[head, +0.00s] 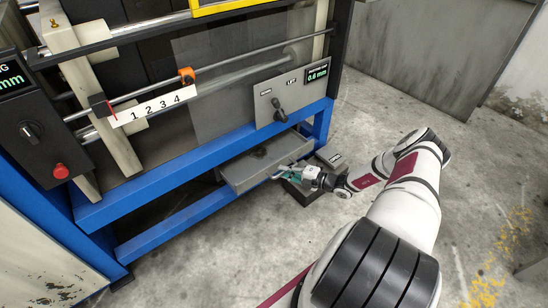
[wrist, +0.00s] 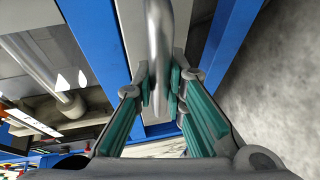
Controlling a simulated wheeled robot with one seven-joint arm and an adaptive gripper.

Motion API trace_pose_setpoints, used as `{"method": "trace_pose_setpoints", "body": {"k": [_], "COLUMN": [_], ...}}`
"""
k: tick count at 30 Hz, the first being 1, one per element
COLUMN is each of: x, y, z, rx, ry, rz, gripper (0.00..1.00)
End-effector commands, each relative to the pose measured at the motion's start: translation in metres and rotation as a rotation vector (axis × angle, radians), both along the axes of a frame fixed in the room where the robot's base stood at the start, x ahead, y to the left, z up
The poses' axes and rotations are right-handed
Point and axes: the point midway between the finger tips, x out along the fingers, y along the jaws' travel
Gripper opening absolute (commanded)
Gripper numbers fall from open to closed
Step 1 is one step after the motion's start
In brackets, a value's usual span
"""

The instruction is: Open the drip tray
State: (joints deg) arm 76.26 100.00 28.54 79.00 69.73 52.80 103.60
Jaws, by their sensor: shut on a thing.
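The drip tray (head: 240,178) is a grey, shallow metal drawer low under the press, below the blue frame beam. Part of its top shows in the head view, with a dark patch on it. My gripper (head: 284,173) is at the right part of its front. In the wrist view, my gripper's green-padded fingers (wrist: 161,88) are on either side of a round metal handle bar (wrist: 158,35), shut on it. The grey tray front (wrist: 132,30) shows behind the bar. The far end of the handle is hidden by my gripper in the head view.
The blue frame (head: 180,186) surrounds the tray area. A lever panel (head: 290,95) and a numbered scale (head: 155,107) are above. The concrete floor (head: 240,250) in front is clear.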

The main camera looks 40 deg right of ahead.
Motion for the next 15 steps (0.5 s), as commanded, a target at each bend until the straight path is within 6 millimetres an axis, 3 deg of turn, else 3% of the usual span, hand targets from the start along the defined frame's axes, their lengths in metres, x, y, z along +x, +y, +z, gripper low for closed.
{"method": "trace_pose_setpoints", "body": {"k": [1, 6, 15], "x": [-0.018, -0.067, -0.124], "y": [-0.002, -0.004, -0.005], "z": [0.002, 0.001, 0.0], "rx": [0.004, 0.003, 0.001], "ry": [0.004, 0.003, 0.002], "rz": [-0.005, -0.005, -0.003], "gripper": [0.0, 0.0, 0.0]}}
